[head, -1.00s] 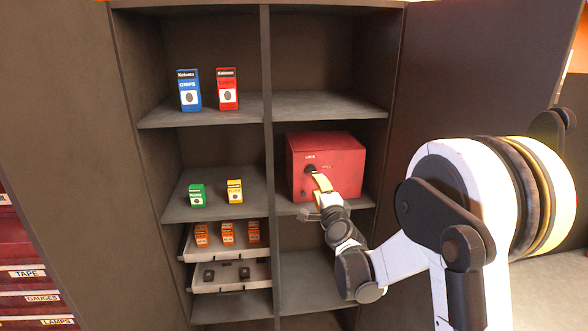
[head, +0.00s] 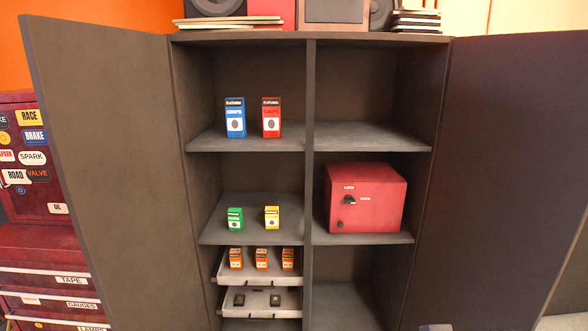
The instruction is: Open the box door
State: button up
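The red box (head: 382,205) stands on the middle right shelf of the open cabinet. Its front door looks shut, flush with the box. A dark knob (head: 350,201) sits on the door, with a small label above it and another to its right. The knob seems to point sideways toward the right label. A small dark round spot (head: 340,224) is lower on the door. My gripper is not in view. Only a small pale piece, which may be part of my arm, shows at the bottom edge. Nothing touches the box.
The cabinet doors stand open at left (head: 105,170) and right (head: 505,160). Blue (head: 235,118) and red (head: 271,118) cartons, green (head: 235,219) and yellow (head: 272,217) cartons, and pulled-out trays (head: 262,281) fill the left column. The shelf above the box is empty.

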aim_at(379, 207)
jog(key=i+z, duration=0.35)
jog(key=i+j+z, duration=0.15)
jog(key=z, duration=0.2)
jog(key=i+j+z, duration=0.35)
jog(key=k+l, duration=0.1)
